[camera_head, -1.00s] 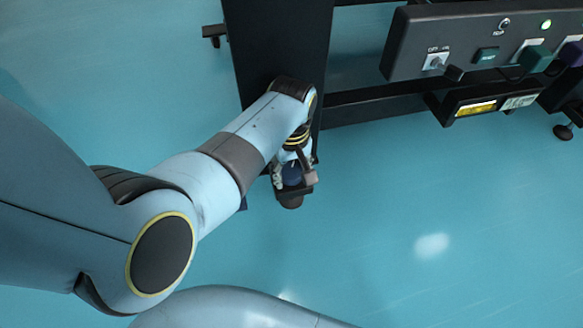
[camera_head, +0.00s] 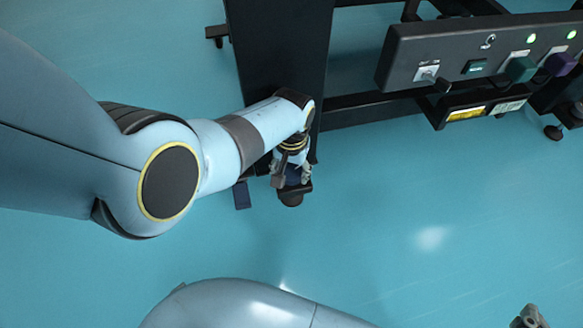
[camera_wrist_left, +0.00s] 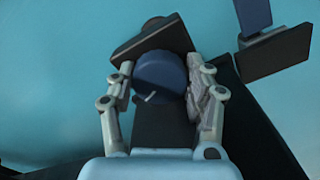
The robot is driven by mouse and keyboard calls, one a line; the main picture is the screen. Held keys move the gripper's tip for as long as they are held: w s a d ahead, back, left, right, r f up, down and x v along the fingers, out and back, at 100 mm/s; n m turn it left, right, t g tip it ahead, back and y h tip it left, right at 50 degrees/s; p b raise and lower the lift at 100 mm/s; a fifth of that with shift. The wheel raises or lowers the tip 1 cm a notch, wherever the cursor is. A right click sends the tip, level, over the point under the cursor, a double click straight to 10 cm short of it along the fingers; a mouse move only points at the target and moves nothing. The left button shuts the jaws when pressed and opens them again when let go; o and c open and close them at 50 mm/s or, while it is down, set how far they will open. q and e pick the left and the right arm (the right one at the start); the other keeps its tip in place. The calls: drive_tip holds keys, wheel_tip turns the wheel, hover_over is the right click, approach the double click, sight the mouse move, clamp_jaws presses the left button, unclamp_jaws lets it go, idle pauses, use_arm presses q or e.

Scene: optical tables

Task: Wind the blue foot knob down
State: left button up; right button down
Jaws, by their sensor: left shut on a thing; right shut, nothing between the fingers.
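The blue foot knob (camera_wrist_left: 160,76) is a round dark blue knob with a small white mark, on a black foot by the dark table leg. In the head view the knob (camera_head: 293,181) is partly covered by my left gripper. My left gripper (camera_wrist_left: 166,83) has its two fingers on opposite sides of the knob and is shut on it. It also shows in the head view (camera_head: 292,172), reaching down at the end of the leg. My right gripper (camera_head: 530,317) only just shows at the bottom right corner, shut and empty, away from the table.
A dark blue tab (camera_head: 242,195) sticks out left of the foot; it also shows in the wrist view (camera_wrist_left: 253,15). A control panel (camera_head: 470,52) with switches and green lights is at the upper right. The teal floor (camera_head: 420,215) is clear to the right.

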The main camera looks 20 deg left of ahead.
sight(291, 172)
use_arm(q)
drive_tip(key=shift+m, duration=0.5)
use_arm(e)
drive_tip(key=shift+s+f+g, duration=0.15)
drive_tip(key=shift+f+g, duration=0.1)
drive_tip(key=shift+g, duration=0.15)
use_arm(q)
drive_tip(key=o, duration=1.2)
drive_tip(key=shift+r, duration=3.75)
